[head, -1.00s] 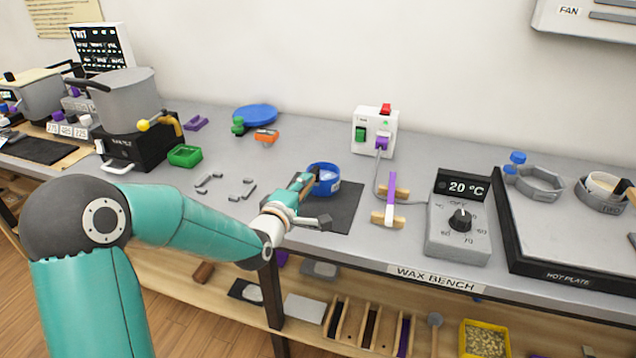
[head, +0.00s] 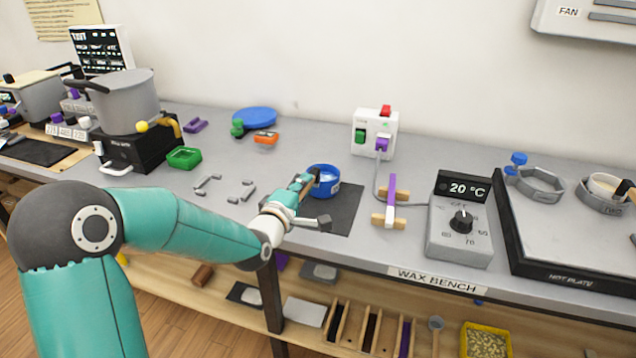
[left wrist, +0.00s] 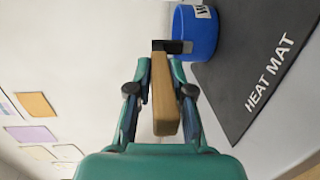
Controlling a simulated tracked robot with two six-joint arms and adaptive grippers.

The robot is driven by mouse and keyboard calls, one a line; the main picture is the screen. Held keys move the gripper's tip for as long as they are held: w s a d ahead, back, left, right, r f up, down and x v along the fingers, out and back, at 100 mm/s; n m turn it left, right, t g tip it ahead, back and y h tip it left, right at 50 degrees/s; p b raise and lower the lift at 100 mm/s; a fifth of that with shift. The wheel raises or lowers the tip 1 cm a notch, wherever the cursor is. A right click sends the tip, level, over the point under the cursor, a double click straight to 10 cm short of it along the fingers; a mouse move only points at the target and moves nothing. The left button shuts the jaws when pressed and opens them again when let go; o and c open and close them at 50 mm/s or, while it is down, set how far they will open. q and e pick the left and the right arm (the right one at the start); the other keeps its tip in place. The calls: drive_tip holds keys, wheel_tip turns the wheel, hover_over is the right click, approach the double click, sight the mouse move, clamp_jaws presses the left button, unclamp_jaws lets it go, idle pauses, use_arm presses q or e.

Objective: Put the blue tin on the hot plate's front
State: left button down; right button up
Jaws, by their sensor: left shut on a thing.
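The blue tin (head: 324,181) has a pale top and a wooden handle, and it is over the dark heat mat (head: 345,208). In the left wrist view the tin (left wrist: 200,38) shows at the top, with a dark bracket joining it to the wooden handle (left wrist: 163,105). My left gripper (head: 304,186) is shut on this handle, with a finger on each side. I cannot tell whether the tin rests on the mat or hangs just above it. The hot plate (head: 565,235) is at the right, its front part bare. My right gripper is not in view.
A control box (head: 460,232) reading 20 °C stands left of the hot plate. A purple-and-wood stand (head: 391,200) and a cable lie between mat and box.

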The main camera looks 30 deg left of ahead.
use_arm(q)
drive_tip(key=shift+r, duration=0.1)
idle(0.5)
drive_tip(key=shift+r, duration=1.45)
drive_tip(key=shift+r, duration=0.1)
wheel_tip(320, 180, up, 8)
drive_tip(key=p, duration=0.4)
idle(0.3)
idle(0.5)
